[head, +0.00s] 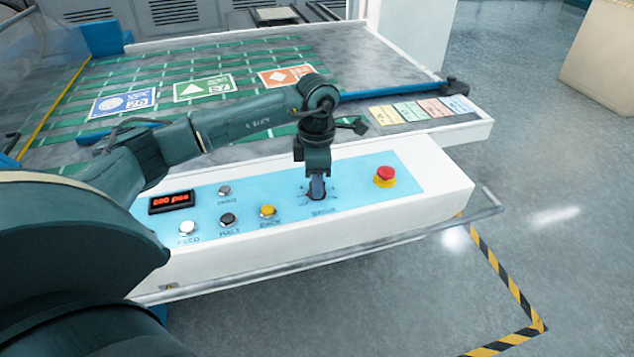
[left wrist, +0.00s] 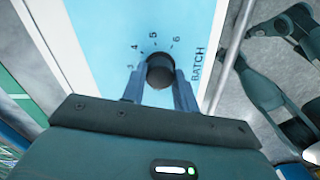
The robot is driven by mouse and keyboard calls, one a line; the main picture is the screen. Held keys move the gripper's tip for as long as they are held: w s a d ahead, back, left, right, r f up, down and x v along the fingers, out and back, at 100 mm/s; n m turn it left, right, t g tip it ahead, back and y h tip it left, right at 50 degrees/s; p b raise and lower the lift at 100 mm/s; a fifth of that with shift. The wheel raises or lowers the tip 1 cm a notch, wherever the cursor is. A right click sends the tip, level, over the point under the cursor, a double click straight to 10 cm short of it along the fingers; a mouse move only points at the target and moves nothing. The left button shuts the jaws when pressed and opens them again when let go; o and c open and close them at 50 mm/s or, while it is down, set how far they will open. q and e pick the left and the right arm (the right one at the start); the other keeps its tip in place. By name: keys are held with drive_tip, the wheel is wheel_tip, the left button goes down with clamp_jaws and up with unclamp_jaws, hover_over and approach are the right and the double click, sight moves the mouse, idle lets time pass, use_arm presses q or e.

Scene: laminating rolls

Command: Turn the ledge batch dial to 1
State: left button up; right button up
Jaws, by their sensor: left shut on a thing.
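The batch dial (left wrist: 160,72) is a dark round knob on the light blue panel, with the word BATCH beside it. In the left wrist view the numbers 3, 4, 5 and 6 show around it; the rest of its scale is hidden behind my gripper, and I cannot tell where its pointer stands. My left gripper (head: 317,192) comes down on the dial from above, and its fingers (left wrist: 160,88) are shut on the dial's two sides. In the head view the gripper mostly covers the dial. My right gripper is not in view.
Behind lies the green-striped bed (head: 150,75) with printed cards. Colored labels (head: 420,109) lie at its right.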

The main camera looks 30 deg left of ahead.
use_arm(q)
drive_tip(key=shift+m, duration=0.3)
drive_tip(key=o, duration=1)
drive_tip(key=shift+r, duration=0.1)
drive_tip(key=shift+r+b, duration=0.4)
drive_tip(key=shift+r, duration=6.15)
drive_tip(key=shift+d, duration=0.1)
